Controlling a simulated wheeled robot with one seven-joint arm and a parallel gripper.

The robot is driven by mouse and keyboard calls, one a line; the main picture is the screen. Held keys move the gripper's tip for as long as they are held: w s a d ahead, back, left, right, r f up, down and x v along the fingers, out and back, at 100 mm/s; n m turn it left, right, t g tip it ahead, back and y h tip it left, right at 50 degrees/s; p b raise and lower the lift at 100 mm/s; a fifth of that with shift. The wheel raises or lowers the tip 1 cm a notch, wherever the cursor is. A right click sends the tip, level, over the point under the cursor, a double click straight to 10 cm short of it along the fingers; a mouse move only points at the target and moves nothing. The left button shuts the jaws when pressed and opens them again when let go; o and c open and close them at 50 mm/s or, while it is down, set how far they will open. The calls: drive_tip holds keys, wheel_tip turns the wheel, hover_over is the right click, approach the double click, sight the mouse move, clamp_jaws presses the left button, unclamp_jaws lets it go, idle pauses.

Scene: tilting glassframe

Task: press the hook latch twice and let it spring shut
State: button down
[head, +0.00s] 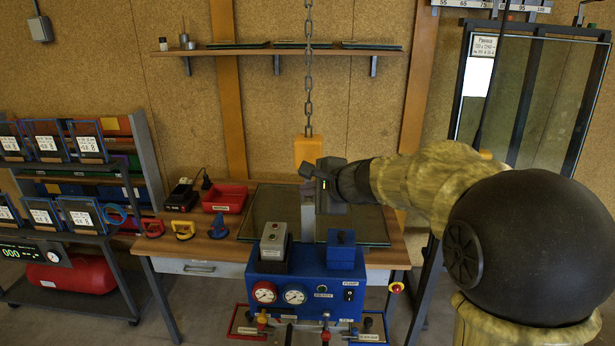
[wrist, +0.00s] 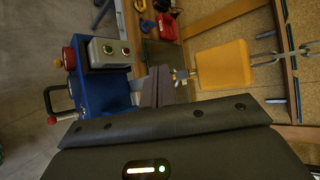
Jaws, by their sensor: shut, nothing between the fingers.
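The orange hook block (head: 308,150) hangs from a chain (head: 308,70) above the bench; it also shows in the wrist view (wrist: 222,65). A small metal hook part (wrist: 184,74) sticks out of the block toward my fingers in the wrist view. Its latch is too small to make out clearly. My gripper (head: 312,172) is shut and empty, just below the block in the head view and covering the hook there. In the wrist view my dark fingers (wrist: 160,72) lie close beside the hook; I cannot tell whether they touch it.
A blue control unit (head: 300,284) with gauges and a grey button box (head: 273,241) stands below my gripper. A glass sheet (head: 262,212) lies on the bench behind it. A red bin (head: 225,198) and suction cups are left. A framed glass panel (head: 545,95) stands right.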

drive_tip(key=shift+s, duration=0.1)
idle(0.7)
drive_tip(key=shift+s+a+r+b, duration=0.15)
drive_tip(key=shift+s+b, duration=0.6)
drive_tip(key=shift+s, duration=1.15)
drive_tip(key=shift+w, duration=0.1)
drive_tip(key=w+p, duration=0.3)
drive_tip(key=w, duration=0.5)
drive_tip(key=shift+w+d+f, duration=0.2)
drive_tip(key=shift+w+f, duration=0.1)
drive_tip(key=shift+f, duration=0.15)
idle(0.7)
drive_tip(key=shift+w, duration=0.45)
